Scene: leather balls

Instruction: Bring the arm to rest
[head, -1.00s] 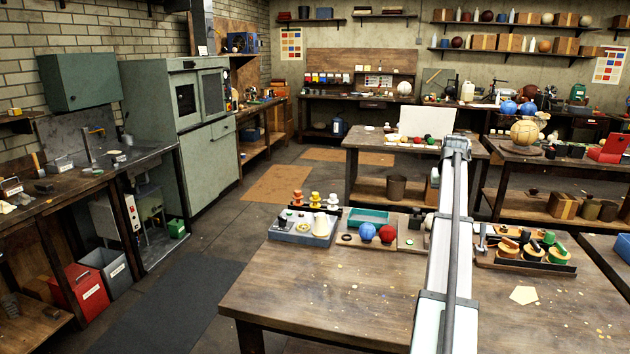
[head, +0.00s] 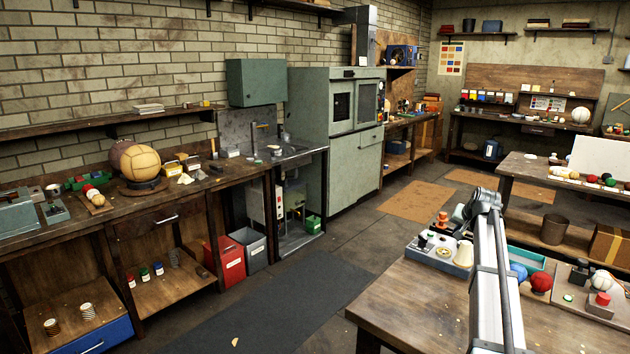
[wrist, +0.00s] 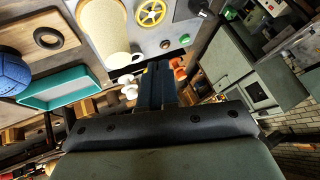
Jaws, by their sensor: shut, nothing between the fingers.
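My arm (head: 488,270) reaches up the right part of the head view over the near wooden table, and its far end hides the gripper there. In the wrist view my gripper (wrist: 156,85) shows as dark, narrow fingers close together, with nothing held. A teal tray (wrist: 60,90) and a blue ball (wrist: 12,74) are left of the fingers. Contact with the table items cannot be told.
A workbench (head: 120,215) with a large tan ball (head: 139,163) runs along the left wall.

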